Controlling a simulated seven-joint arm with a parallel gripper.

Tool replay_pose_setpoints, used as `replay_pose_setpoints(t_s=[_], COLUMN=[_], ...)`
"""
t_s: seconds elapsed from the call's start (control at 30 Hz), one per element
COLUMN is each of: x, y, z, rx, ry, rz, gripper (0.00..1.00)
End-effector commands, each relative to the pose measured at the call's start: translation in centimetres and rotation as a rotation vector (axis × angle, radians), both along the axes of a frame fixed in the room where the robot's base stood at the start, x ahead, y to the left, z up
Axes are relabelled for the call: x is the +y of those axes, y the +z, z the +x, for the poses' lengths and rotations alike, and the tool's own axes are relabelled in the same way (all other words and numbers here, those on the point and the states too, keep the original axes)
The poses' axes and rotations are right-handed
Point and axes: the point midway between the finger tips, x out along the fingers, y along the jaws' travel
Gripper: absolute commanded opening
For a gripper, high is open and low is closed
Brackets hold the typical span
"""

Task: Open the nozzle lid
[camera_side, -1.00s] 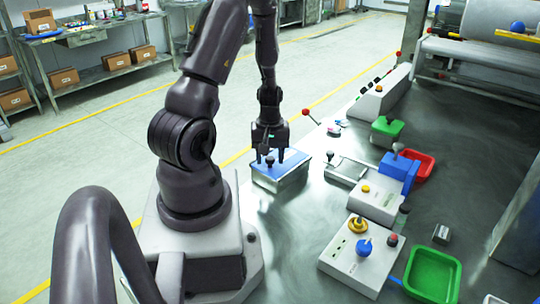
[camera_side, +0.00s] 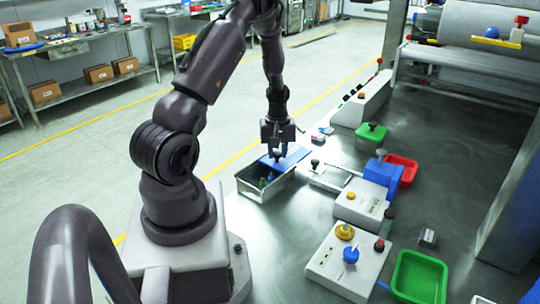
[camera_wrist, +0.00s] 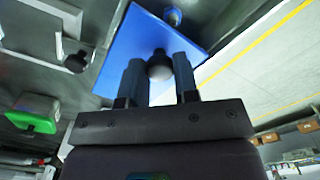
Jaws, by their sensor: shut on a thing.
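A metal box (camera_side: 268,192) stands on the bench in the side view, right of my arm's base. Its blue lid (camera_side: 298,157) is displaced to the right and back, leaving the box's left part open. Small dark and coloured contents show inside, too small to make out. My gripper (camera_side: 279,151) points down at the lid and is shut on its dark knob. In the wrist view my gripper (camera_wrist: 158,62) has a finger on each side of the black knob (camera_wrist: 159,66), above the blue lid (camera_wrist: 128,52). The lid hides the box there.
A metal frame with a dark knob (camera_side: 316,163) lies close right of the lid. Beyond are control boxes (camera_side: 362,207), a green-topped block (camera_side: 371,132), a red tray (camera_side: 403,170) and a green tray (camera_side: 418,278). A long white panel (camera_side: 360,105) stands behind.

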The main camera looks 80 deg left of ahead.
Motion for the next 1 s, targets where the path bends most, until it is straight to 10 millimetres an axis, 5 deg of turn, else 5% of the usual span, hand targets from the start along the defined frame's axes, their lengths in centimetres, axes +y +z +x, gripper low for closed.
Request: replay_pose_setpoints(t_s=[0.23, 0.27, 0.37, 0.73, 1.0], x=[0.0, 0.0, 0.0, 0.0, 0.0], y=[0.0, 0.0, 0.0, 0.6, 5.7], z=[0.0, 0.0, 0.0, 0.0, 0.1], rx=[0.000, 0.000, -0.001, -0.001, -0.005], ry=[0.000, 0.000, 0.000, -0.001, -0.002], rz=[0.001, 0.001, 0.001, 0.002, 0.006], gripper=[0.00, 0.33, 0.55, 0.55, 0.55])
